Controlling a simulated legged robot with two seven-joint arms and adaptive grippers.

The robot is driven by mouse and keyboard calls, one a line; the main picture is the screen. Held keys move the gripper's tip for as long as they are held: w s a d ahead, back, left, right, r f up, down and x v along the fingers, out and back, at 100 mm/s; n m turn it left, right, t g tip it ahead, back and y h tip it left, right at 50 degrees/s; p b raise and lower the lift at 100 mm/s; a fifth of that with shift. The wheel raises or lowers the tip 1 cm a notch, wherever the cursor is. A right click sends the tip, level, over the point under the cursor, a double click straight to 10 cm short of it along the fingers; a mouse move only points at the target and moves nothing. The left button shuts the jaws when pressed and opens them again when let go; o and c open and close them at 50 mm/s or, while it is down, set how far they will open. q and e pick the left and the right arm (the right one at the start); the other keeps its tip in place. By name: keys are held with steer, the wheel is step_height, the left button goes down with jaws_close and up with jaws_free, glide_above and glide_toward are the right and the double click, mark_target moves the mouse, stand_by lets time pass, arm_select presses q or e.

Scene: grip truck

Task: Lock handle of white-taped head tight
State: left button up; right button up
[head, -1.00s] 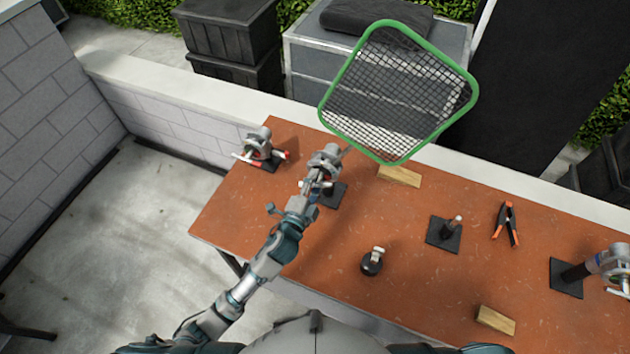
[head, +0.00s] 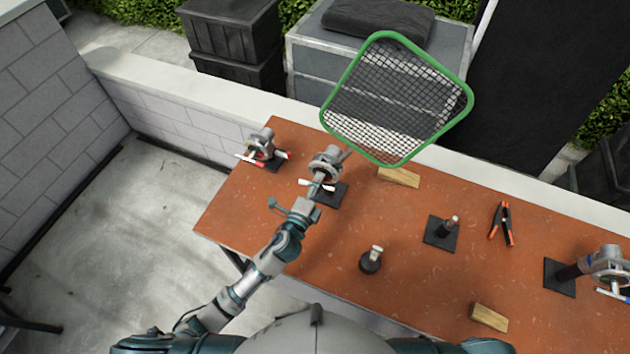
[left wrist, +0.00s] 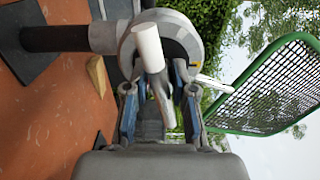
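The middle grip head (head: 326,163) is grey and round, on a black post with a black base plate (head: 335,198). It holds the rod of a green-framed mesh panel (head: 392,103). Its white handle (head: 318,185) points toward my left gripper (head: 312,193). In the left wrist view, the grey head (left wrist: 172,38) fills the upper middle, and the white handle end (left wrist: 148,47) stands in front of it. My left gripper (left wrist: 160,95) has its fingers apart, on either side of the handle's lower part. Whether they touch it cannot be told. My right gripper is not in view.
Another grip head with red and white handles (head: 261,145) stands left on the orange table (head: 300,240). A third head (head: 608,262) stands at right. Wood blocks (head: 399,177) (head: 490,317), a clamp (head: 502,224), a short post (head: 449,228) and a small black item (head: 371,261) lie apart.

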arm_select(q)
steer(key=shift+o, duration=1.3)
steer(key=shift+d+f, duration=0.1)
steer(key=shift+d, duration=0.25)
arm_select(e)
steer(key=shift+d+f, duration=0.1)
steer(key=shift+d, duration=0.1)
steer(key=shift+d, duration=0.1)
arm_select(q)
steer(key=v, duration=1.1)
steer(key=shift+s, duration=0.45)
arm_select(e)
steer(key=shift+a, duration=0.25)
